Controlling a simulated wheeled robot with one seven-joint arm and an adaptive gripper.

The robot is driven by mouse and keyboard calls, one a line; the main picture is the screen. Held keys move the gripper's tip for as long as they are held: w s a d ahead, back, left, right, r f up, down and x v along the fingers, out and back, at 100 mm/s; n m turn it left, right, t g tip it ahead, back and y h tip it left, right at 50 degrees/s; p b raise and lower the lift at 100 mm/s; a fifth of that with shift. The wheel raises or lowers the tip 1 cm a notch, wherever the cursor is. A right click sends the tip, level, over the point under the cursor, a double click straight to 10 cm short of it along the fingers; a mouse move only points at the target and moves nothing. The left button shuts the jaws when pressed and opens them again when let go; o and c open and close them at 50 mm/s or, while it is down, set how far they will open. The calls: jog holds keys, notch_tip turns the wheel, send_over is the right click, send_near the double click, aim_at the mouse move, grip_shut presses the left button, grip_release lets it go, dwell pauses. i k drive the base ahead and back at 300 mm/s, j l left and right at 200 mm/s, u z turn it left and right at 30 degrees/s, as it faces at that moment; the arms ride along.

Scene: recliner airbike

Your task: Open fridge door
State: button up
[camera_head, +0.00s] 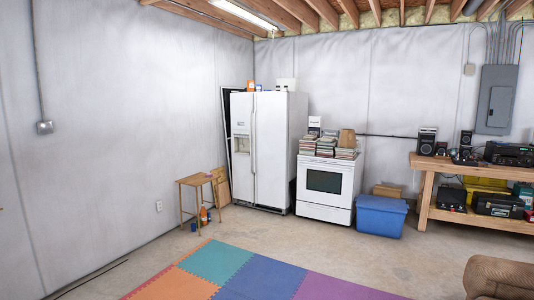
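A white side-by-side fridge (271,150) stands upright against the far wall, near the room's corner. Its two doors face forward and look shut, with long vertical handles (254,140) along the seam between them. The narrower left door has a dispenser recess (241,144). The fridge is some distance away across the floor. My gripper and arm are not in view.
A wooden stool (195,183) with bottles under it stands left of the fridge. A white stove (327,188) and a blue bin (381,215) stand to its right. Coloured foam mats (265,278) lie in front. A brown upholstered piece (498,277) is at lower right.

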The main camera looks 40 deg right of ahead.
aim_at(271, 109)
jog(key=i+l+z, duration=0.4)
jog(key=i+z, duration=0.15)
jog(key=i, duration=0.2)
jog(key=i+l+z, duration=0.1)
jog(key=i+z, duration=0.35)
jog(key=i, duration=4.25)
